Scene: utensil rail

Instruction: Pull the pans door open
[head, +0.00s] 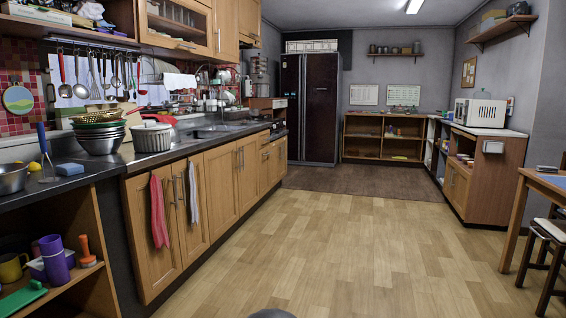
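A row of light wooden cabinet doors runs under the dark counter on the left, and all look shut. The nearest door (147,262) has a red towel (159,210) hanging at its handle side. The door beside it (192,235) has a white towel (194,192) hanging on it. Farther along are another door (219,190) and one beyond it (249,175), with upright metal handles close together. No label shows which one is the pans door. My gripper is not in this view.
An open shelf (88,283) with cups stands at the near left. Bowls (100,136) sit on the counter (128,160). The wooden floor (330,250) before the doors is clear. A table (520,205) and stools (550,240) stand at the right; a dark fridge (309,108) stands at the back.

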